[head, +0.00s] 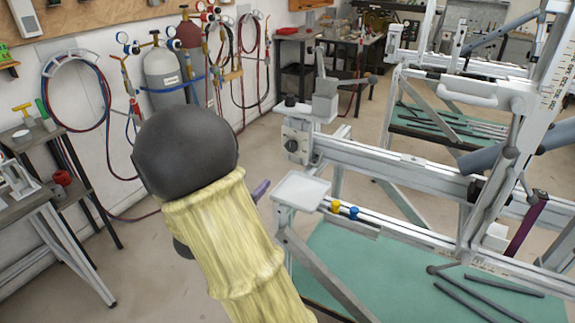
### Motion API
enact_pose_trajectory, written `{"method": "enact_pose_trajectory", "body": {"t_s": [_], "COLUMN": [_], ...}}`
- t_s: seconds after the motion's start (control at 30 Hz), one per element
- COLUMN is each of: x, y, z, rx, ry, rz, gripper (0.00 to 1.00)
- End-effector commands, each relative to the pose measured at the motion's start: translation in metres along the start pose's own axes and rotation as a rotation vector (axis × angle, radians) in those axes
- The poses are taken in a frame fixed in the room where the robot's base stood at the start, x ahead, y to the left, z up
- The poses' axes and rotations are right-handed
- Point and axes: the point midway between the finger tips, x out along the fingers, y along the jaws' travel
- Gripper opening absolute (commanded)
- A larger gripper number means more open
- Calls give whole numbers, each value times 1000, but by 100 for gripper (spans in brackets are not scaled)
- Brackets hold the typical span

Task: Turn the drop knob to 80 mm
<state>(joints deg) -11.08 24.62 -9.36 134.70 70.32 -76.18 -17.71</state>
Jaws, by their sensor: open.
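The frame jig (390,166) stands at the right, a pale metal beam with uprights and clamps. A dark round knob (292,146) sits on a pale block at the beam's left end. Another black knob-like part (477,189) is on the beam near the right upright. I cannot tell which is the drop knob, and no setting is readable. A plate with scale marks (553,85) is at the upper right; its figures are too small to read. My arm, with a dark rounded joint and yellow sleeve, fills the lower middle. I cannot make out my gripper.
A pale tray (301,190) juts from the jig's left end, near my arm. A green mat (340,262) with dark rods lies low under the jig. Gas cylinders (163,72) and hoses stand at the back wall. A bench (45,190) is at the left. Some floor is clear between.

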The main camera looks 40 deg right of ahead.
Motion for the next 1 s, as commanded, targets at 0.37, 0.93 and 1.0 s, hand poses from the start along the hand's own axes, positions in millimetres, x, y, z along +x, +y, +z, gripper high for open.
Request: {"method": "enact_pose_trajectory", "body": {"t_s": [0.37, 0.93, 1.0], "x": [0, 65, 77], "y": [9, 13, 14], "z": [-1, -4, -4], "rx": [-10, -8, -8], "ry": [46, 46, 45], "rz": [56, 58, 58], "gripper": [56, 56, 56]}}
